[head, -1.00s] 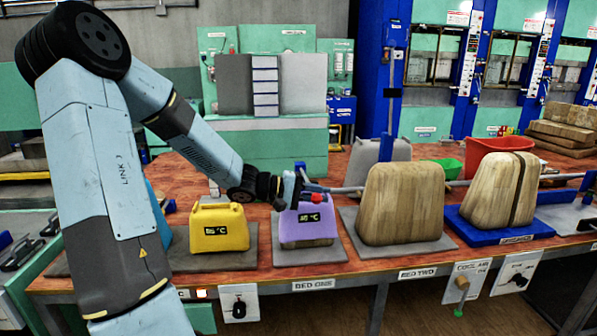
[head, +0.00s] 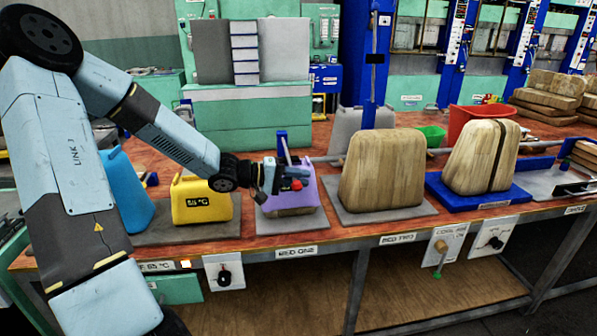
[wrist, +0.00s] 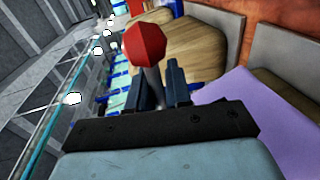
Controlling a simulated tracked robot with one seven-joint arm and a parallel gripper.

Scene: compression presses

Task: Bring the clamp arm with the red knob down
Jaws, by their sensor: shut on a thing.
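The red knob (head: 297,184) shows at the fingertips of my gripper (head: 288,180), in front of the purple cover (head: 306,191) on bed one. In the wrist view the red knob (wrist: 145,46) stands just beyond the two dark fingers, and its pale stem (wrist: 152,85) runs down between them. My gripper (wrist: 161,85) is shut on this stem. The clamp arm itself is mostly hidden behind my gripper; I cannot tell its tilt. A short blue upright piece (head: 282,147) rises behind my gripper.
A yellow block with a display (head: 202,200) stands left of bed one, and a blue container (head: 128,190) farther left. A large wooden block (head: 382,172) stands on bed two at right; another (head: 480,158) sits on a blue plate. A grey bar (head: 330,158) runs behind.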

